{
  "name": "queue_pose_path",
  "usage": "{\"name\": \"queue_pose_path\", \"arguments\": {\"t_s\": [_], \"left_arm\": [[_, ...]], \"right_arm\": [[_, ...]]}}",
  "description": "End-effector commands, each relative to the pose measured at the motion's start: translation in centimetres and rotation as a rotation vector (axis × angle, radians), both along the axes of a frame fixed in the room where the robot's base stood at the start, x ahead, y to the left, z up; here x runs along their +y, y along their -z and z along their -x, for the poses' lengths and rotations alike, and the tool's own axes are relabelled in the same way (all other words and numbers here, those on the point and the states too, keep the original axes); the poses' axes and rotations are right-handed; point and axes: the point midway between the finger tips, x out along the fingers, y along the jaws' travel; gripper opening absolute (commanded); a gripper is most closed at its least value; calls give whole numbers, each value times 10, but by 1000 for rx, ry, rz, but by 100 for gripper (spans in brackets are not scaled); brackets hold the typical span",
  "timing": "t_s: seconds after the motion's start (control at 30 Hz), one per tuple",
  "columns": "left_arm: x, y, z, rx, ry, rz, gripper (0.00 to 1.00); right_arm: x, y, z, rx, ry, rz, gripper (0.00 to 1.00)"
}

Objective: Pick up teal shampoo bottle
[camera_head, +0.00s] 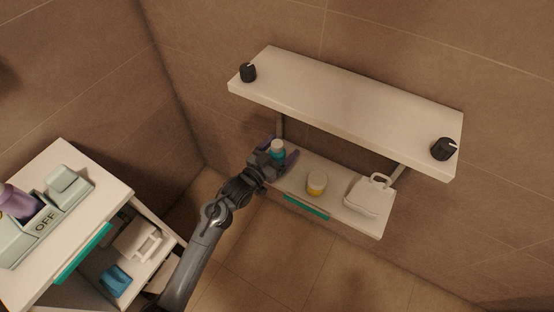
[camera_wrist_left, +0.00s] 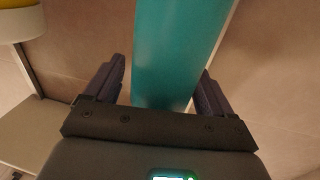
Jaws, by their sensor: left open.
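The teal shampoo bottle (camera_head: 278,152) stands on the lower shelf at its left end, with a pale cap on top; my gripper hides its lower part in the head view. In the left wrist view the teal bottle (camera_wrist_left: 176,50) fills the middle, between the two dark fingers. My left gripper (camera_head: 277,160) is open around the bottle, one finger on each side. In the wrist view the left gripper (camera_wrist_left: 160,85) shows a small gap between the left finger and the bottle; whether the right finger touches is unclear. My right gripper is not in view.
A yellow-and-white jar (camera_head: 317,183) and a white handled container (camera_head: 369,195) stand on the lower shelf (camera_head: 341,213). A wide upper shelf (camera_head: 345,95) with dark knobs overhangs behind. An open drawer (camera_head: 158,268) with white and blue items is at lower left.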

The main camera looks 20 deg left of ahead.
Motion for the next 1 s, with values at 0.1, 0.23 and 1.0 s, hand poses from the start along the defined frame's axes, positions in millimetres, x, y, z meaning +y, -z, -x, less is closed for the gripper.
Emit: {"name": "queue_pose_path", "arguments": {"t_s": [0.1, 0.23, 1.0], "left_arm": [[0, 0, 0, 0, 0, 0, 70], [0, 0, 0, 0, 0, 0, 50], [0, -24, 0, -3, 0, -1, 21]], "right_arm": [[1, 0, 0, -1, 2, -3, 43], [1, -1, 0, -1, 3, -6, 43], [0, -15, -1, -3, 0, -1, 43]]}}
